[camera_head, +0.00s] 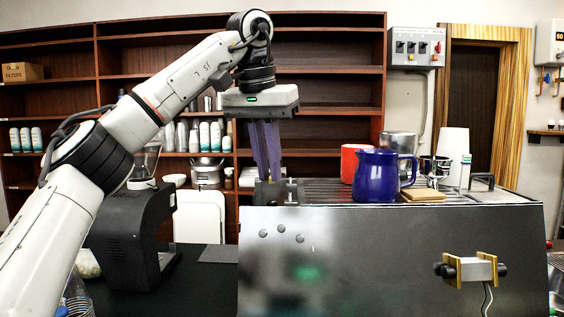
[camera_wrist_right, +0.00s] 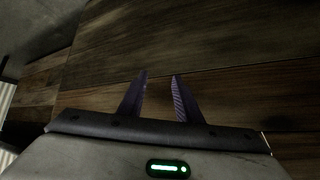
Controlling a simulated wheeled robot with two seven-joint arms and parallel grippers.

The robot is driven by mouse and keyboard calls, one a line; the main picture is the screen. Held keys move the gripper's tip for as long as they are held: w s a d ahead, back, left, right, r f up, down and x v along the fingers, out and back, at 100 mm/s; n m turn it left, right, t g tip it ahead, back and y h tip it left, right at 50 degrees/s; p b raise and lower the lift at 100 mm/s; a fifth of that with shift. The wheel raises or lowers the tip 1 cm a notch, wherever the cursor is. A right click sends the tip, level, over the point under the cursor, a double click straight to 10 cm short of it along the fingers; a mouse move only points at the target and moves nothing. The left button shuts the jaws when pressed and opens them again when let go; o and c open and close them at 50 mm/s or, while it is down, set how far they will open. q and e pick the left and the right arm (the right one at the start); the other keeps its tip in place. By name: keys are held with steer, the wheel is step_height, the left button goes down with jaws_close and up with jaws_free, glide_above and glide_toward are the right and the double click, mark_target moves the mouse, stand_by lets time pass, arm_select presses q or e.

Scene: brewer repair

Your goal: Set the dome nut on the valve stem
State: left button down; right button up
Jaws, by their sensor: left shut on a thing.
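My left gripper (camera_head: 268,179) reaches down from above with long purple fingers close together. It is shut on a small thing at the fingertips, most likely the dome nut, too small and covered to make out. The tips are at a dark metal block (camera_head: 290,193) on the top left corner of the brewer (camera_head: 390,240). The valve stem cannot be told apart there, and I cannot tell whether the nut touches it. My right gripper (camera_wrist_right: 160,76) shows in the right wrist view, its fingers apart with nothing between them, facing wooden boards (camera_wrist_right: 230,90).
On the brewer's top stand a blue pitcher (camera_head: 377,176), a red cup (camera_head: 351,162), a sponge-like tan pad (camera_head: 423,195) and a white cup stack (camera_head: 453,150). A black grinder (camera_head: 125,235) stands left, behind my arm. Shelves (camera_head: 330,90) fill the back wall.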

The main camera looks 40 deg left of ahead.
arm_select(q)
steer(key=shift+s+f, duration=0.2)
steer(key=shift+f, duration=1.25)
steer(key=shift+s+f, duration=0.2)
steer(key=shift+f, duration=1.25)
steer(key=shift+s, duration=0.1)
steer(key=shift+f, duration=1.05)
stand_by(1.4)
steer(key=m+h, duration=0.1)
steer(key=m, duration=0.3)
steer(key=shift+a+m, duration=0.15)
steer(key=shift+m, duration=0.25)
steer(key=c, duration=1.3)
jaws_free()
steer(key=shift+r, duration=0.1)
